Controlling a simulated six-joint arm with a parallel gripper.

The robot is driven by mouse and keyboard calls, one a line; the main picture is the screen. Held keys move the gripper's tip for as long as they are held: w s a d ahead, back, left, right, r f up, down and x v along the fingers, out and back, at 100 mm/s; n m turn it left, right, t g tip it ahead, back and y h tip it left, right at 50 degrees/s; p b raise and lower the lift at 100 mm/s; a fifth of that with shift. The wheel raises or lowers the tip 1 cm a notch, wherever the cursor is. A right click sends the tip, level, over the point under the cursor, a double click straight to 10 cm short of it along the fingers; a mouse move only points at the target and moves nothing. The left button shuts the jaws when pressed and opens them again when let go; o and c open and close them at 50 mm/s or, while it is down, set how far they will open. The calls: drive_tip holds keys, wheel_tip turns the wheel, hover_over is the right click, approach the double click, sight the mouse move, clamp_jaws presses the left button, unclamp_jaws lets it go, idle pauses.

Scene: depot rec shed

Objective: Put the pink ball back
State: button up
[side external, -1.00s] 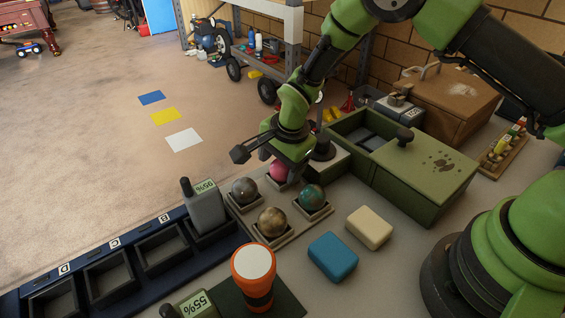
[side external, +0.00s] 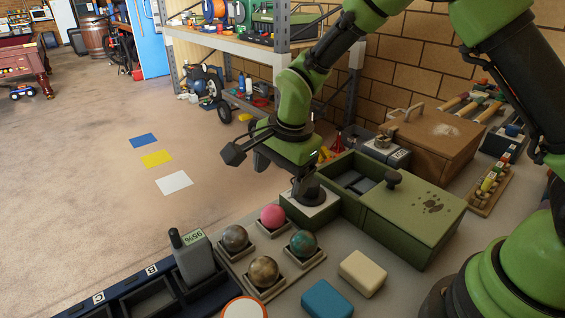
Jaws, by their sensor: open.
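The tray's other cells hold a grey ball (side external: 235,238), a teal-brown ball (side external: 303,243) and a tan marbled ball (side external: 264,271). My gripper (side external: 284,168) is open and empty, pointing down above and behind the pink ball, clear of it. Its fingers are partly hard to make out against the dark post.
A green box (side external: 415,221) with a knobbed, paw-marked lid stands to the right, partly open. A cream block (side external: 362,272) and a blue block (side external: 327,300) lie in front.

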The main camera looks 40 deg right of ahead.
drive_tip(key=s+d+r+n+t, duration=0.15)
drive_tip(key=s+r, duration=0.25)
drive_tip(key=r, duration=0.6)
drive_tip(key=s+d+r+n+t, duration=0.1)
drive_tip(key=s+r+n, duration=0.1)
drive_tip(key=s, duration=0.4)
drive_tip(key=s+d+r+n+t+y, duration=0.1)
drive_tip(key=s+d+r+n, duration=0.1)
drive_tip(key=s+n, duration=0.3)
drive_tip(key=s+d+r+n+t, duration=0.1)
drive_tip(key=s+r+n, duration=0.2)
drive_tip(key=s, duration=0.3)
drive_tip(key=shift+s+d+r+y, duration=0.2)
drive_tip(key=shift+s+r+y, duration=0.1)
drive_tip(key=shift+r, duration=0.45)
drive_tip(key=shift+t, duration=0.25)
